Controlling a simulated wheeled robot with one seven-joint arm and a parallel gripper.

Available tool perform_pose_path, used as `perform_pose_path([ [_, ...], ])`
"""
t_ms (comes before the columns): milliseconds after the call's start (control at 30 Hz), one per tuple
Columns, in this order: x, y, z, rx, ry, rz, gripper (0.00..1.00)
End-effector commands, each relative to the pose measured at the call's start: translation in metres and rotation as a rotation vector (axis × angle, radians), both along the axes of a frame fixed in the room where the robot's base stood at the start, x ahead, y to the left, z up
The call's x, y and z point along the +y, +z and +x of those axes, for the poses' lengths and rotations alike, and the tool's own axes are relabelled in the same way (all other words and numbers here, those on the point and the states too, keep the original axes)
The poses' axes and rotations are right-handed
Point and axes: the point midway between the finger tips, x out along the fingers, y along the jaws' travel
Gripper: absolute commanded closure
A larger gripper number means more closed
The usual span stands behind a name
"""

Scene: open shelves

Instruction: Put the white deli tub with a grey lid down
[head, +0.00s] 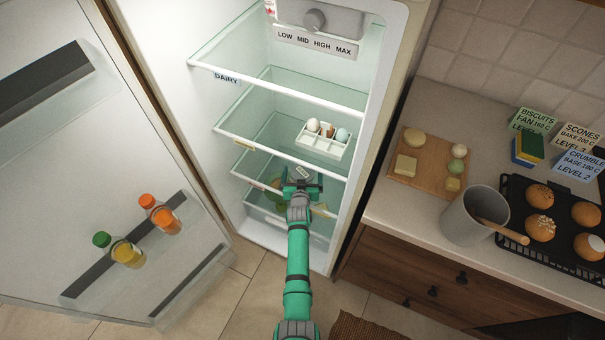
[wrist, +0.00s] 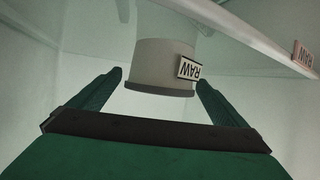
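The tub (wrist: 160,62) stands out in the wrist view as a pale, round-sided container with a darker grey band at its lower picture edge. A small tag reading RAW (wrist: 189,69), upside down, shows at its right side. My gripper (wrist: 160,80) has one green finger on each side of the tub. Narrow gaps show between the fingers and the tub, so they look apart from it. In the head view my gripper (head: 303,185) reaches into the lower part of the fridge and mostly hides the tub. I cannot tell what the tub's base touches.
A glass shelf edge (wrist: 255,35) with another RAW tag (wrist: 303,57) runs close by. A white egg tray (head: 325,143) stands on the shelf above my gripper. The open fridge door (head: 75,190) is on the left. The counter (head: 385,215) is on the right.

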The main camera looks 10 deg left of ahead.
Motion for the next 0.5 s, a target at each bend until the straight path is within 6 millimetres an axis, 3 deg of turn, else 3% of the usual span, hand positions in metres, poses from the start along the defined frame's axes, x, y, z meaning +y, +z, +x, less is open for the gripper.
perform_pose_path([
  [233, -0.002, 0.005, -0.009, 0.0, -0.001, 0.0, 0.03],
  [500, -0.01, 0.02, -0.046, 0.0, 0.0, 0.0, 0.03],
])
